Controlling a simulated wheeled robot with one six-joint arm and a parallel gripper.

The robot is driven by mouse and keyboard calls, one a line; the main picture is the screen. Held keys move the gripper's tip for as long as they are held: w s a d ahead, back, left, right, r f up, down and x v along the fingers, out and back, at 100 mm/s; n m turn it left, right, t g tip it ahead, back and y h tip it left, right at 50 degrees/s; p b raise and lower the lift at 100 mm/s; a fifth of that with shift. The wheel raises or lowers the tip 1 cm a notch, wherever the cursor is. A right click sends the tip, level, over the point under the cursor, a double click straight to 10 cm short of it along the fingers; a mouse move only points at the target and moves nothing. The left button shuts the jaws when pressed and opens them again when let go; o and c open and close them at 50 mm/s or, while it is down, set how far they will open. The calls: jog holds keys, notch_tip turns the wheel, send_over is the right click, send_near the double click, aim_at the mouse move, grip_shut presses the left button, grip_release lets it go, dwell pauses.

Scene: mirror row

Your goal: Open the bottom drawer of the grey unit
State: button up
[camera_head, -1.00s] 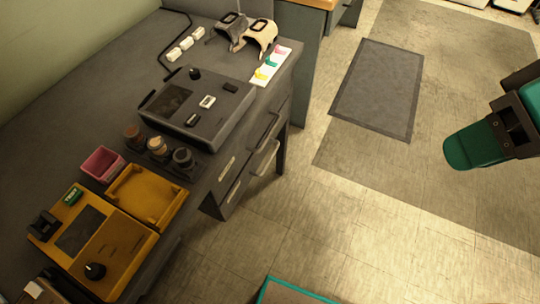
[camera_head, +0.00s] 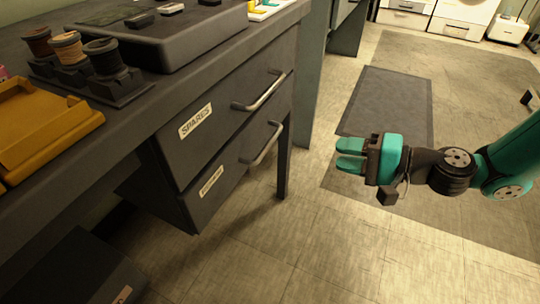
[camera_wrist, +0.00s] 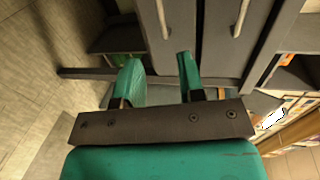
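The grey unit (camera_head: 240,75) has two dark drawers under its worktop, and both look shut. The upper drawer (camera_head: 225,115) is labelled SPARES. The bottom drawer (camera_head: 225,185) has a bar handle (camera_head: 265,145) and a label too small to read. My gripper (camera_head: 350,155) is right of the drawers, apart from the handles, over the floor. The wrist view is turned sideways and shows the bottom drawer (camera_wrist: 182,35) and its handle (camera_wrist: 162,18) beyond my gripper (camera_wrist: 158,72). The two teal fingers are apart with nothing between them.
Spools (camera_head: 68,50), a yellow tray (camera_head: 40,120) and a grey device (camera_head: 170,30) stand on the worktop. A unit leg (camera_head: 285,155) stands right of the drawers. A dark mat (camera_head: 390,100) lies behind my gripper. The floor before the drawers is clear.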

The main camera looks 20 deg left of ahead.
aim_at(270, 141)
jog(key=b+x, duration=0.4)
jog(key=x, duration=1.3)
jog(key=shift+s, duration=0.15)
grip_shut()
